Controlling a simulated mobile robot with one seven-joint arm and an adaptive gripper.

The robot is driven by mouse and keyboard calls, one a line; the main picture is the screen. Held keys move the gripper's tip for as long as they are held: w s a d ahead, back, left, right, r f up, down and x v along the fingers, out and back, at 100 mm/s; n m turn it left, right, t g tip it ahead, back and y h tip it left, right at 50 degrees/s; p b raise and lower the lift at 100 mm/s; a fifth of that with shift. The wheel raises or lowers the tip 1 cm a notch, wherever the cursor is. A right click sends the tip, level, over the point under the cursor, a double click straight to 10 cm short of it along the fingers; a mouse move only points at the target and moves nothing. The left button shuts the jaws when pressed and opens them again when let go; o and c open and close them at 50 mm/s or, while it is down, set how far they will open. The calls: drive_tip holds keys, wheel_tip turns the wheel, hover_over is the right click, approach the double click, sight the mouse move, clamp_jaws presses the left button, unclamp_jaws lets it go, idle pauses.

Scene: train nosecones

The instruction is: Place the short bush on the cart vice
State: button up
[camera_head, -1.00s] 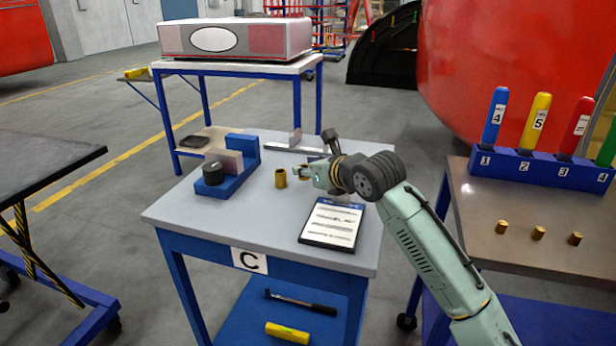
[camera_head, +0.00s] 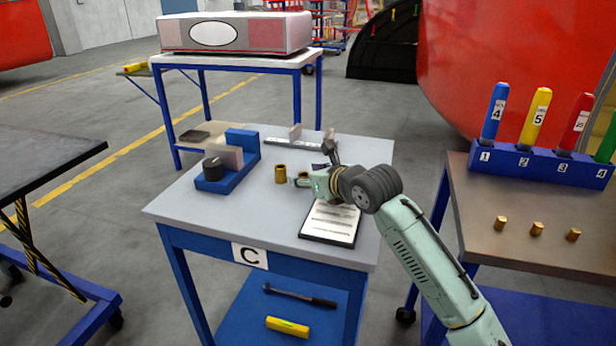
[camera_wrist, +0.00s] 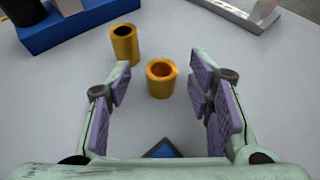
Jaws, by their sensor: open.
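The short bush (camera_wrist: 161,78), a brass ring, stands upright on the cart top. In the wrist view it lies between and just beyond the fingertips of my open gripper (camera_wrist: 164,84). In the head view the short bush (camera_head: 303,178) is partly hidden by my gripper (camera_head: 308,181). A taller brass bush (camera_wrist: 125,46) stands to its left, close to the left finger; it also shows in the head view (camera_head: 281,174). The blue cart vice (camera_head: 241,171), with a grey block and a black round knob, sits farther left on the cart; its corner (camera_wrist: 62,30) shows in the wrist view.
The cart top (camera_head: 210,218) is clear in front of the vice. A clipboard sheet (camera_head: 328,222) lies under my arm. A grey metal bracket (camera_head: 295,139) is at the back. The right table (camera_head: 540,244) carries three small brass pieces and numbered coloured handles.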

drive_tip(key=shift+r+p, duration=0.25)
drive_tip(key=shift+p, duration=0.05)
drive_tip(key=b+v, duration=0.1)
drive_tip(key=v, duration=0.4)
drive_tip(key=b+v, duration=0.2)
drive_tip(key=v, duration=0.3)
drive_tip(key=shift+s+d+f, duration=0.15)
drive_tip(key=shift+s+d, duration=0.1)
drive_tip(key=shift+d, duration=0.1)
drive_tip(key=shift+s+d+r+b, duration=0.2)
drive_tip(key=shift+s+r+b, duration=0.15)
drive_tip(key=shift+s, duration=0.2)
